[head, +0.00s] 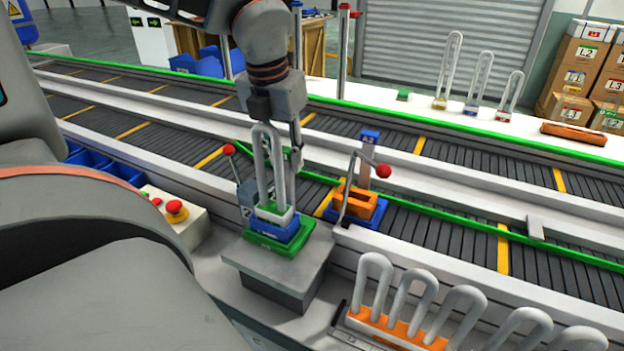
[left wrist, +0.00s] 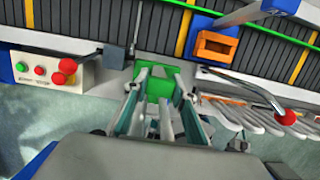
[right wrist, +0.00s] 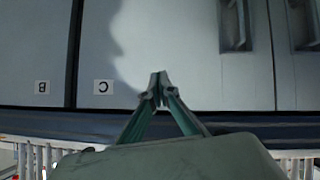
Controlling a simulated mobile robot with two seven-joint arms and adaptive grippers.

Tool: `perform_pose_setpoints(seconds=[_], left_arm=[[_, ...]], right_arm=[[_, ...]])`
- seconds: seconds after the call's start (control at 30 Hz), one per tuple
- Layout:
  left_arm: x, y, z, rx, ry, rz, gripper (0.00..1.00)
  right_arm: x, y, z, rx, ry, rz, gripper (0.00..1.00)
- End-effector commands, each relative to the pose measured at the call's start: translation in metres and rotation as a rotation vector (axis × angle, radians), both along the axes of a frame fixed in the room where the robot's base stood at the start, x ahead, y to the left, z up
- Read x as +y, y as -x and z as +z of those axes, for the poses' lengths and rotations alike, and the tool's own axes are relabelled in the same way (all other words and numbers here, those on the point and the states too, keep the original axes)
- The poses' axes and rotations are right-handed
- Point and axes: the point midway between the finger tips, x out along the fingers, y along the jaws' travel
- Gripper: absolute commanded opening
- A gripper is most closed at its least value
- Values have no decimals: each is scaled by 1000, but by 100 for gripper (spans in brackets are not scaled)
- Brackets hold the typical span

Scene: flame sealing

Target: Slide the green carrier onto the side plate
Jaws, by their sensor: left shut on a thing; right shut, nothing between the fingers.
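The green carrier (head: 283,242) is a low green block with a blue block (head: 285,229) and an upright pale loop (head: 264,165) stacked above it. It rests on a grey plate (head: 300,262) on a raised block in front of the conveyor; whether this is the side plate I cannot tell. My left gripper (head: 285,158) is over the stack, shut around the pale loop. In the left wrist view the loop lies between the fingers (left wrist: 155,120), with green (left wrist: 182,82) beyond. My right gripper (right wrist: 159,84) is shut and empty, facing a grey surface with letter labels.
Just right of the carrier is a blue-and-orange fixture (head: 358,203) with a red-knobbed lever. A button box (head: 170,212) with a red button is to the left. Several pale loops in an orange rack (head: 395,330) stand at the front right. Conveyors run behind.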

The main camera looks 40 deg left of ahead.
Motion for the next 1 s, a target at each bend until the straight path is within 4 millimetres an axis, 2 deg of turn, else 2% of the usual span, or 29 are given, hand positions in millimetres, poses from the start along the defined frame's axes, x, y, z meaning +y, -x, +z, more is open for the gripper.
perform_pose_setpoints(seconds=[0.93, 0.97, 1.0], left_arm=[[-14, 42, -1, 5, 2, 0, 4], [-14, 43, -1, 5, 2, 1, 28], [-14, 42, -1, 5, 2, 1, 38]], right_arm=[[0, -3, 7, -9, 0, 0, 0], [0, -3, 7, -9, 0, 0, 0], [0, -3, 7, -7, 0, 0, 0]])
